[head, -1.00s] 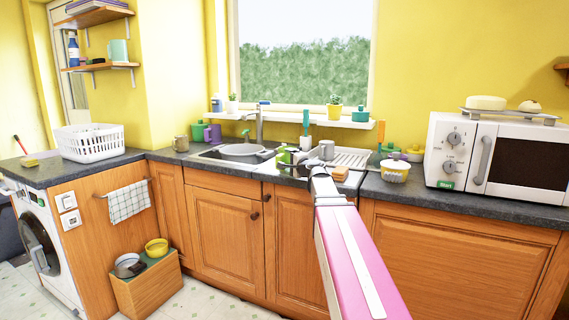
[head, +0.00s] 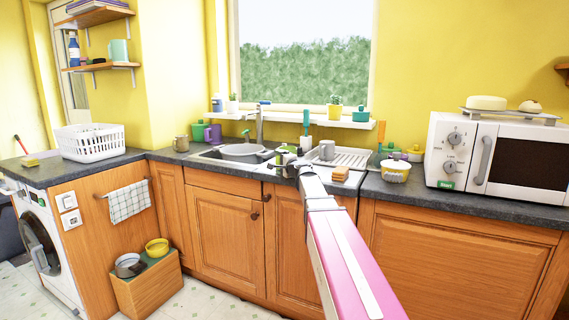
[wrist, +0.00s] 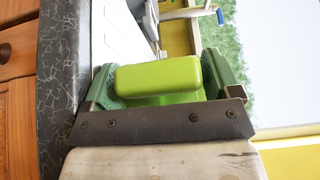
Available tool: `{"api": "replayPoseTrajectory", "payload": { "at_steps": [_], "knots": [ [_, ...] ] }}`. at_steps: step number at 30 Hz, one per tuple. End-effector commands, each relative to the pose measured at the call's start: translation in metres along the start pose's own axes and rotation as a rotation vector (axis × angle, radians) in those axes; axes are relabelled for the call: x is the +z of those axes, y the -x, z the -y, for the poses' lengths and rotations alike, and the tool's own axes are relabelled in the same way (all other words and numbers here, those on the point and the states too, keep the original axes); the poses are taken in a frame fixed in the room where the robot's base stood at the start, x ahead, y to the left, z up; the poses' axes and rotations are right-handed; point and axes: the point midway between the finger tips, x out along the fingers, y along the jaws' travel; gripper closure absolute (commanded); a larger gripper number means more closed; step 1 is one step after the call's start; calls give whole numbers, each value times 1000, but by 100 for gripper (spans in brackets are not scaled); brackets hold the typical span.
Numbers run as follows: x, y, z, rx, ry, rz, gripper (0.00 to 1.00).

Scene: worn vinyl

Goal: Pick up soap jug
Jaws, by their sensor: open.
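A lime-green object with rounded edges (wrist: 158,75), which looks like the soap jug, fills the space between my fingers in the wrist view. In the head view a small green and white item (head: 286,150) stands at the sink just beyond my gripper (head: 287,164); it seems to be the same thing. My gripper is open, with one green-padded finger on each side of the object. I cannot tell whether the pads touch it. Its lower part is hidden in the wrist view.
A grey cup (head: 326,150) stands right of my gripper on the drainer (head: 352,157), with a sponge (head: 341,173) near the counter edge. A pan (head: 242,150) sits at the sink to the left, and the tap (head: 260,125) rises behind.

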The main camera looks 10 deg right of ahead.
Motion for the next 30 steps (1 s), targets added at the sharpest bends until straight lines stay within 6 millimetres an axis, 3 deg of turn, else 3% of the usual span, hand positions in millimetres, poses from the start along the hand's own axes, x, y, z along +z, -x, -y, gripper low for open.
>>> {"api": "replayPoseTrajectory", "payload": {
  "at_steps": [4,5,11,12,23,30],
  "knots": [
    [0,1,0,0,0,0,17],
    [0,1,0,0,0,0,24],
    [0,1,0,0,0,0,89],
    [0,1,0,0,0,0,93],
    [0,1,5,-1,1,0,93],
    [0,1,31,-3,2,0,93]
  ]
}}
